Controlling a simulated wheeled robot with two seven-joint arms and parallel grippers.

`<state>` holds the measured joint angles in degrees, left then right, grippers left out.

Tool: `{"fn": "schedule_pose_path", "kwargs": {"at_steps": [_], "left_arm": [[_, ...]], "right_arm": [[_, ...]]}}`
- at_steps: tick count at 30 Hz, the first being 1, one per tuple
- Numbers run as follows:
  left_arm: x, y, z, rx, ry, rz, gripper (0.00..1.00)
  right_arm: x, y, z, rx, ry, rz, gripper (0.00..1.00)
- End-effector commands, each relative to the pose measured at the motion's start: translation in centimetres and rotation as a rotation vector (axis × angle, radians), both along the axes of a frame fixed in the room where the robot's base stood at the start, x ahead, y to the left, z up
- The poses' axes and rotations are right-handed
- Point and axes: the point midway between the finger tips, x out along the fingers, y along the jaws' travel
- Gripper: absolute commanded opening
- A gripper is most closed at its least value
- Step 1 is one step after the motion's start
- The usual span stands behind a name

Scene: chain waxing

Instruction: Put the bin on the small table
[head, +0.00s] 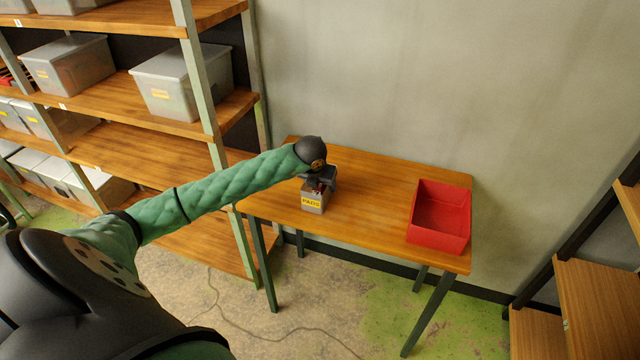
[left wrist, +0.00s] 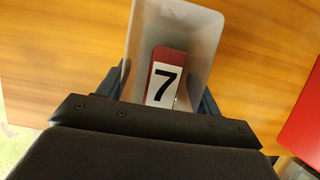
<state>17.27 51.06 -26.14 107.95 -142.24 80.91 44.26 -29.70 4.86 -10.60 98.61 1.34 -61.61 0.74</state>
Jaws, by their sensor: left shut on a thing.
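A small grey bin (head: 313,203) with a yellow "PADS" label is at the left part of the small wooden table (head: 375,190). My left gripper (head: 320,183) is shut on this bin from above. The bin looks upright, on or just over the table top; I cannot tell if it touches. In the left wrist view the translucent bin (left wrist: 202,35) sits between the fingers, with a red block (left wrist: 168,56) bearing a white "7" card inside. My right gripper is not in view.
A red open box (head: 438,238) stands at the right end of the table; it edges into the left wrist view (left wrist: 305,125). The table middle is clear. A shelf rack (head: 195,70) with several lidded bins stands left. Another wooden shelf (head: 595,300) is at right.

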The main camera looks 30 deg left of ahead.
Motion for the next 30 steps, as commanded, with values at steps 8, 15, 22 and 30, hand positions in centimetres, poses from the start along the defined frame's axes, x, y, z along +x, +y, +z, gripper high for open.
{"fn": "schedule_pose_path", "kwargs": {"at_steps": [8, 15, 22, 30], "left_arm": [[0.0, 0.0, 0.0, 0.0, 0.0, 0.0, 0.87], [0.0, 0.0, 0.0, 0.0, 0.0, 0.0, 0.87], [0.0, 0.0, 0.2, 0.0, 0.0, 0.0, 0.87], [-0.8, -0.1, 2.1, 0.0, -0.002, 0.0, 0.87]], "right_arm": [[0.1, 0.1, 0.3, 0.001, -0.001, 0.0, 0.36], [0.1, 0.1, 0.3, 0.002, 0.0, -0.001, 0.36], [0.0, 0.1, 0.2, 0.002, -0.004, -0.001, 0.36], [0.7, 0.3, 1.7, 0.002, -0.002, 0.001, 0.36]]}}
